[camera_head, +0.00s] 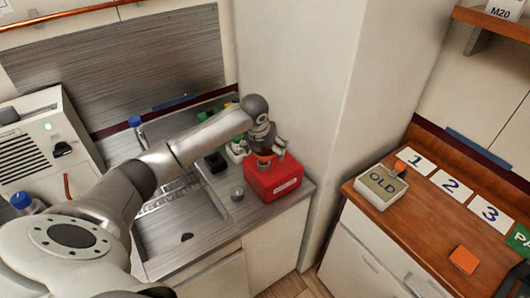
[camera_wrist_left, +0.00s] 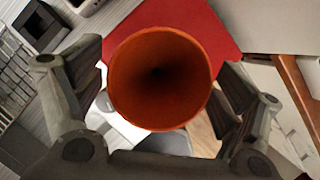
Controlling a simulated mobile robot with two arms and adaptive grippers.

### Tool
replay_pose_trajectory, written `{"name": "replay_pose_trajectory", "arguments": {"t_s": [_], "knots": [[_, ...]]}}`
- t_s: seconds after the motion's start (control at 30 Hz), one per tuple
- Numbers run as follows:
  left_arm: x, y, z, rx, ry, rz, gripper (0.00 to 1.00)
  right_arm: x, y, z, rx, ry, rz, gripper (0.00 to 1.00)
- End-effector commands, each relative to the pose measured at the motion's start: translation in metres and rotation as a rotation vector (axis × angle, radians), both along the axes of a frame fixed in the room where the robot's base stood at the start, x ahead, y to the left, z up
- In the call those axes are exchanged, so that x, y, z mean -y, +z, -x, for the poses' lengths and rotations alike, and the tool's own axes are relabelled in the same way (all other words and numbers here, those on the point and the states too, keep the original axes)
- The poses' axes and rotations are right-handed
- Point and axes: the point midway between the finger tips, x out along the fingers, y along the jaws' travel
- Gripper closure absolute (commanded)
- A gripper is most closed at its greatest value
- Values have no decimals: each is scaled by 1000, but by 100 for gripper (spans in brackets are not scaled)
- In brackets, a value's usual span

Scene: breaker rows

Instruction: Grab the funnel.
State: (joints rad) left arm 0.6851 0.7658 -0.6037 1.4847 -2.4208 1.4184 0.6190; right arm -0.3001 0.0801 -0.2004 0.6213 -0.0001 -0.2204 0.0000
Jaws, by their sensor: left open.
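The orange funnel (camera_wrist_left: 158,78) shows large in the left wrist view, its wide round mouth facing the camera. In the head view a small orange part of the funnel (camera_head: 264,159) shows at the top of the red box-shaped container (camera_head: 274,181) on the counter. My left gripper (camera_head: 265,151) is just above the container at the funnel. In the wrist view its open fingers stand on both sides of the funnel's mouth, with a narrow gap visible at the right. The funnel's lower part is hidden.
A sink (camera_head: 178,218) lies left of the container, with a small grey knob-like item (camera_head: 237,193) between. Green and black items stand behind. A pale wall column (camera_head: 300,85) rises close to the right. A wooden counter (camera_head: 425,225) holds an "OLD" box (camera_head: 381,187) and numbered cards.

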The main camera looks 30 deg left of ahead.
Motion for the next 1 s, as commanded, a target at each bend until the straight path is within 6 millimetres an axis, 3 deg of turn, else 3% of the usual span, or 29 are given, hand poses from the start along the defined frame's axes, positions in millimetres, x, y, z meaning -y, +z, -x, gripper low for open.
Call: {"name": "replay_pose_trajectory", "arguments": {"t_s": [0.07, 0.47, 0.77, 1.0], "knots": [[0, 0, 0, 0, 0, 0, 10, 0, 0, 3, -5, 0, 1, 15], [0, 1, 0, 0, 0, 0, 59, 0, -1, 3, -5, 0, 1, 15], [0, 2, 0, 1, 0, 0, 59, 0, -2, 2, -2, 0, 0, 15], [-1, 15, -1, 5, 1, 0, 59, 0, -17, 1, -1, -1, 0, 15]]}}
